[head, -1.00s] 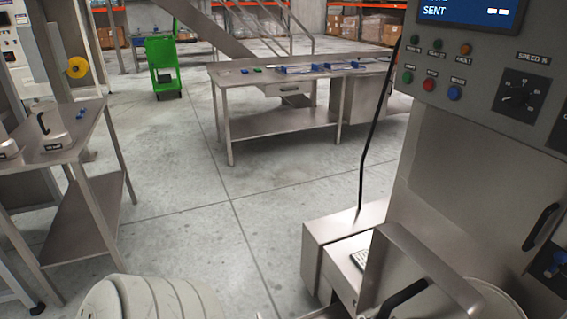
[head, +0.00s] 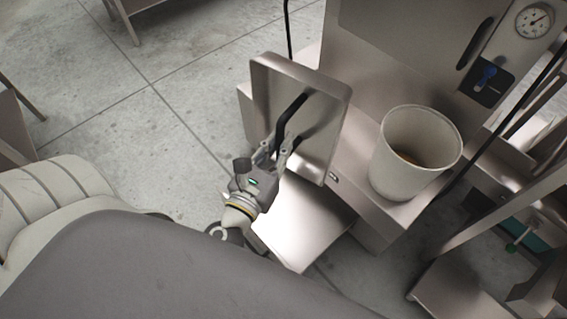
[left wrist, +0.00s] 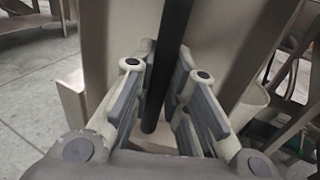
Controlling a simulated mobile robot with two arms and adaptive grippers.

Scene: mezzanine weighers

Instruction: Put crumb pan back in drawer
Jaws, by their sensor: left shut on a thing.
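A flat steel panel with a raised rim (head: 321,87) stands steeply in the middle of the head view; I cannot tell whether it is the crumb pan or a drawer front. A black bar handle (head: 291,112) runs along its face. My left gripper (head: 276,150) is shut on the lower part of this handle. In the left wrist view the black handle (left wrist: 168,60) passes between the fingers. A bright steel surface (head: 300,225) lies below the panel; I cannot tell whether it belongs to a drawer. My right gripper is not in view.
Steel frames crowd the lower right. The floor at left is open.

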